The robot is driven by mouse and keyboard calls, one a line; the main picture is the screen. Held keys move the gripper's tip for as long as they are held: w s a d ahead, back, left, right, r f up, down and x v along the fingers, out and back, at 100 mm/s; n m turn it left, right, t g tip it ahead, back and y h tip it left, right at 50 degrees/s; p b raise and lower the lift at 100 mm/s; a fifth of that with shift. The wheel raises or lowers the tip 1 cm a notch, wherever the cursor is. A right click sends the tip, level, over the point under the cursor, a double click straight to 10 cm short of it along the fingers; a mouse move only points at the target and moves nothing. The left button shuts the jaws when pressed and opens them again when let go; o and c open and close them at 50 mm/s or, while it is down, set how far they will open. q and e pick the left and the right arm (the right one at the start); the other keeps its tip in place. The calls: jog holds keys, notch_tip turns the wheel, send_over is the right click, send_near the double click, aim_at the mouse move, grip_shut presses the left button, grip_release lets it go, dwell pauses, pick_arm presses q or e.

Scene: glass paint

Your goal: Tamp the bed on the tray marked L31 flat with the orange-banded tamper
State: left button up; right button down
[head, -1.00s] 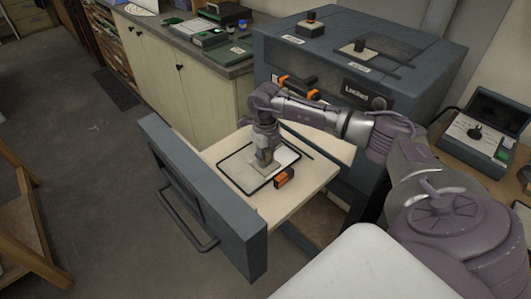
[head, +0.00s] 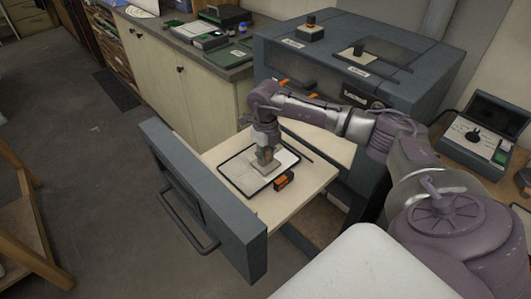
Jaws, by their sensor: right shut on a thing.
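My right gripper (head: 265,147) is over the pulled-out drawer, pointing down, shut on a tamper. The tamper's flat grey-beige foot (head: 266,165) is low over, or on, the pale bed in a black-rimmed tray (head: 237,181); I cannot tell if it touches. No orange band shows on the held tamper, whose handle is mostly hidden by the gripper. No L31 marking is readable on the tray. A small orange and black object (head: 284,180) lies by the tray's right edge. My left gripper is out of view.
The wooden drawer board (head: 312,172) has a grey front (head: 200,200) with a bar handle. The blue-grey cabinet (head: 395,75) rises behind it, with small knobbed items on top. A bench with boxes (head: 205,35) is at the back left. Open floor lies left.

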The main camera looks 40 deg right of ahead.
aim_at(251, 180)
jog(key=shift+s+a+p, duration=0.15)
jog(key=shift+a+p, duration=0.4)
jog(key=shift+a, duration=2.5)
jog(key=shift+f, duration=0.1)
jog(key=shift+f+b, duration=0.7)
jog(key=shift+f, duration=0.2)
jog(key=shift+s+f+b, duration=0.1)
jog(key=shift+f+b, duration=0.05)
jog(key=shift+b, duration=0.2)
